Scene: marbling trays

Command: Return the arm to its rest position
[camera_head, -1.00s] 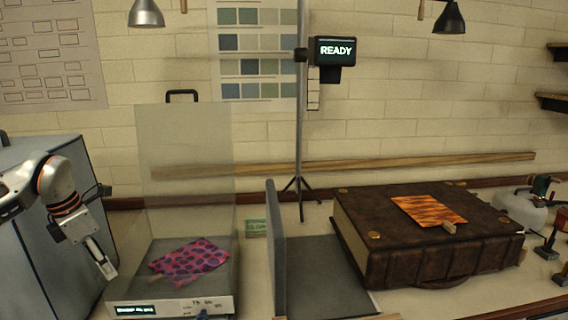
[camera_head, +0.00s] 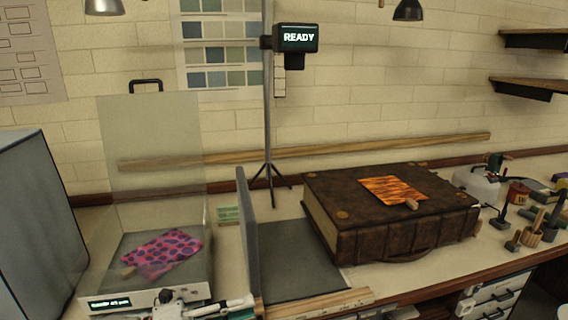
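My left gripper (camera_head: 238,304) shows at the bottom edge of the view, its pale fingers pointing right. It is in front of the scale-like tray (camera_head: 195,291) and near the foot of the grey upright panel (camera_head: 247,235). I see nothing clearly held, and the finger gap is too small to make out. Most of my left arm is out of view. My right gripper is not in view. A pink sheet with dark purple spots (camera_head: 165,246) lies on the tray. An orange marbled sheet (camera_head: 385,188) lies on the large brown book (camera_head: 335,200).
A clear upright sheet (camera_head: 150,150) stands behind the tray. A stand with a READY display (camera_head: 298,38) is at the back. A grey cabinet (camera_head: 35,220) is at the left. Jars and small tools crowd the right. A dark flat surface (camera_head: 295,265) lies bare before the book.

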